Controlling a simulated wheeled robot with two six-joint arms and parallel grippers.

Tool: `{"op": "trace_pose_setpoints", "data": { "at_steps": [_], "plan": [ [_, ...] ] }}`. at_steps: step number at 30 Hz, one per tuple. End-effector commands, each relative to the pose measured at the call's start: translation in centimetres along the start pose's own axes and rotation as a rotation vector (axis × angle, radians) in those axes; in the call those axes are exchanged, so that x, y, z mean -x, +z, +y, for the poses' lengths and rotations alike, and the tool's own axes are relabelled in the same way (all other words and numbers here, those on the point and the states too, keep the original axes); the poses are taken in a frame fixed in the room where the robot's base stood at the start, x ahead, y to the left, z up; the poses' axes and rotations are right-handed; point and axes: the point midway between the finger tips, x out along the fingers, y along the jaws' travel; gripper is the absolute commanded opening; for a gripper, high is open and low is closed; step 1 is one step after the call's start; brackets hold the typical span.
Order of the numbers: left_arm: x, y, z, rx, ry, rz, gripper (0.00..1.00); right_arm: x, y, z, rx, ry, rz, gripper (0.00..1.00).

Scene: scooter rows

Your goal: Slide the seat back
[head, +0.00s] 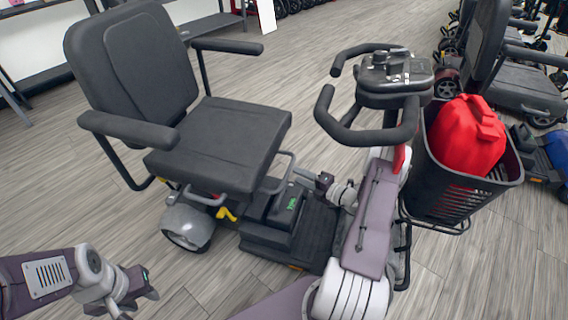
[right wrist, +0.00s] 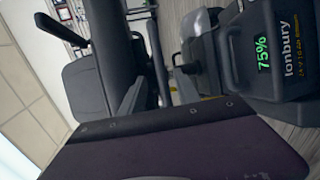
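The scooter's dark grey seat (head: 225,135) has a tall backrest (head: 135,65) and two armrests. It faces right, toward the tiller (head: 395,80). A yellow lever (head: 227,213) shows low under the seat's near side. A grey bar (head: 287,172) loops out at the seat's front. My right gripper (head: 322,181) is just right of that bar, above the footwell; whether it touches the bar is unclear. Its fingers are too small to read. My left gripper (head: 145,283) is low at the left, apart from the scooter, its fingers not clearly readable. The right wrist view shows the battery pack (right wrist: 270,50) reading 75%.
A black basket (head: 450,190) with a red container (head: 467,135) hangs at the scooter's front, close to my right arm. More scooters (head: 520,85) stand at right. Shelving lines the back left. The wooden floor (head: 60,180) left of the scooter is clear.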

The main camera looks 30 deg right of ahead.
Motion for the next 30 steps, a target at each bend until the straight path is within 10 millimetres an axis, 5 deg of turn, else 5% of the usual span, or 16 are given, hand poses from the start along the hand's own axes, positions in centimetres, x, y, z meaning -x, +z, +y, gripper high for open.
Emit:
{"op": "trace_pose_setpoints", "data": {
  "at_steps": [12, 23, 27, 30],
  "plan": [
    [-4.4, 0.5, -0.1, 0.0, 0.0, 0.0, 0.36, -7.8, -0.2, -0.4, 0.006, 0.001, 0.007, 0.38],
    [-4.5, 0.5, -0.1, 0.0, 0.0, 0.0, 0.36, -8.7, -0.1, 0.0, 0.003, -0.001, 0.004, 0.38],
    [-4.5, 0.5, -0.1, 0.0, 0.0, 0.0, 0.36, -8.6, -0.1, 0.0, 0.003, -0.001, 0.004, 0.0],
    [-4.5, 0.5, -0.1, 0.0, 0.0, 0.0, 0.36, -8.6, -0.2, 0.0, 0.003, -0.001, 0.004, 0.0]
  ]
}}
